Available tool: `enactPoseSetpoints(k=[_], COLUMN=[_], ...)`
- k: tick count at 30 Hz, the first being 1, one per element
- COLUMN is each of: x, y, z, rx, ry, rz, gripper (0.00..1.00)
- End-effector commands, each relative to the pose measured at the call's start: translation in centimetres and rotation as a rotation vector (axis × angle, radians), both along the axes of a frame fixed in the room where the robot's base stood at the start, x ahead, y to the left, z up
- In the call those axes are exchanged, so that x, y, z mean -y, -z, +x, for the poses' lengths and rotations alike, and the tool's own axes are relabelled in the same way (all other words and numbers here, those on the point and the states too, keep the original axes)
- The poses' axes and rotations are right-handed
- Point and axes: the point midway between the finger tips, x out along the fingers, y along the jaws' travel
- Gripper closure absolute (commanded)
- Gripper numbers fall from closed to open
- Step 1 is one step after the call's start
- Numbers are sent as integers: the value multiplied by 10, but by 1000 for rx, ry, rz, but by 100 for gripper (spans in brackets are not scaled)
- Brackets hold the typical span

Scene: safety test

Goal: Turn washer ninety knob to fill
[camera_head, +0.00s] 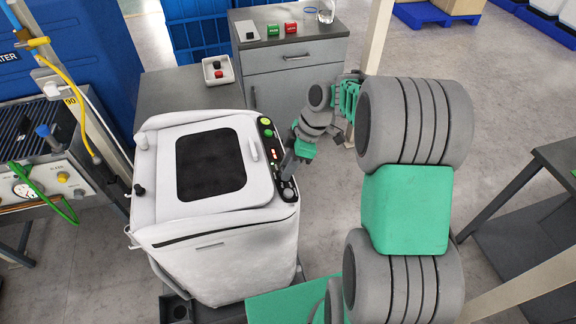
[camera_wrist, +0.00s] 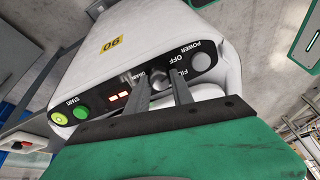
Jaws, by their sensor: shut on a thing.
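The white washer (camera_head: 215,240) stands in the middle of the head view, with a dark window in its lid. It fills the top of the wrist view, with a yellow number label (camera_wrist: 112,44) that reads 90 upside down. Its knob (camera_wrist: 158,84) is on the black control panel (camera_wrist: 125,80), between the words DRAIN, OFF and FILL. My gripper (camera_wrist: 162,76) has one finger on each side of the knob and is shut on it. The fingers partly cover the DRAIN and FILL words, and the knob's pointer is not clear. In the head view my gripper (camera_head: 287,166) reaches the panel from the right.
A START button (camera_wrist: 60,118), a green button (camera_wrist: 81,112) and a lit red display (camera_wrist: 118,96) share the panel with a grey POWER button (camera_wrist: 201,62). A grey cabinet (camera_head: 290,75) stands behind. A bench with hoses and a gauge (camera_head: 24,191) is at left.

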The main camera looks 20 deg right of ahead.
Motion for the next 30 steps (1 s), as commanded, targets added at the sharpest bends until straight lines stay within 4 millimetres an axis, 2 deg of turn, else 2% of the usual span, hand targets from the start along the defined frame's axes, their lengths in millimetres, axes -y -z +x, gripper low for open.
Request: enactPoseSetpoints(k=[18, 30], x=[0, 0], y=[-3, -2], z=[0, 1], rx=[-178, -252], ry=[529, 750], rz=[1, 0], gripper=[100, 100])
